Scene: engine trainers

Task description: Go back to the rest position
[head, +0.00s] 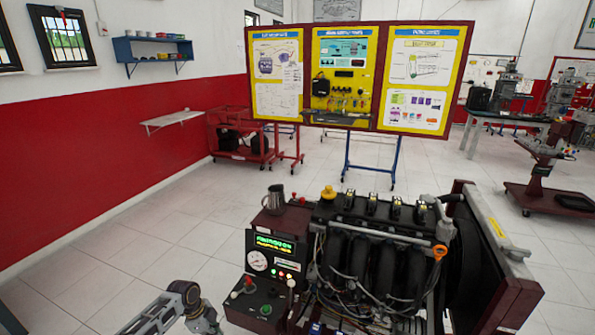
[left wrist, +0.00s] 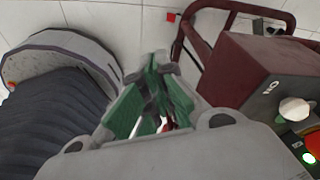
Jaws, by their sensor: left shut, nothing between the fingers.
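My left arm comes in at the bottom left of the head view, beside the control box (head: 262,258) of the engine trainer. In the left wrist view my left gripper (left wrist: 157,68) shows green-padded fingers drawn together at their tips, with nothing held. It hangs over the white floor, apart from the dark red box (left wrist: 245,75) at the right. My right arm and gripper do not show.
The engine (head: 375,255) stands close in front. A grey metal jug (head: 274,201) and a yellow cap (head: 328,193) are on top. A yellow display board (head: 345,75) stands behind. The floor (head: 130,245) to the left is clear.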

